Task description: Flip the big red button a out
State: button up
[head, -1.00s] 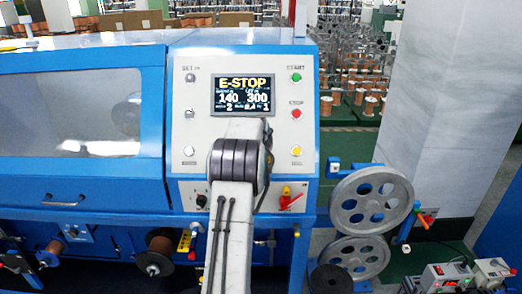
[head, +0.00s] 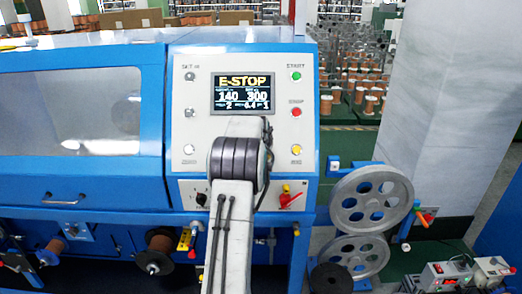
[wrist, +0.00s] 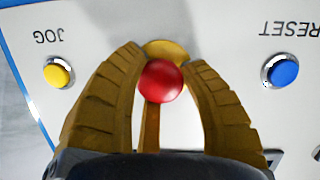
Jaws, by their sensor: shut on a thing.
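The big red button (wrist: 161,81) shows in the wrist view as a round, glossy red knob with a yellow collar (wrist: 167,49) behind it. In the head view my arm covers the button and the gripper. The display (head: 241,94) on the control panel reads E-STOP.
A yellow JOG button (wrist: 58,73) and a blue RESET button (wrist: 283,72) flank my fingers, with clear panel between. Green (head: 296,76) and red (head: 297,113) buttons sit at the panel's right. A red-handled switch (head: 291,201) is below. Grey pulleys (head: 371,199) stand right of the cabinet.

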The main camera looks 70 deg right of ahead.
jog(key=shift+a+b, duration=0.1)
jog(key=shift+b, duration=0.5)
jog(key=shift+a+b, duration=0.15)
jog(key=shift+b, duration=0.3)
jog(key=shift+a+r+b, duration=0.15)
jog(key=shift+r+b, duration=0.15)
jog(key=shift+r, duration=0.05)
jog(key=o, duration=1)
jog(key=shift+a, duration=0.2)
jog(key=shift+o, duration=1.3)
jog(key=shift+d, duration=0.1)
jog(key=shift+s, duration=0.1)
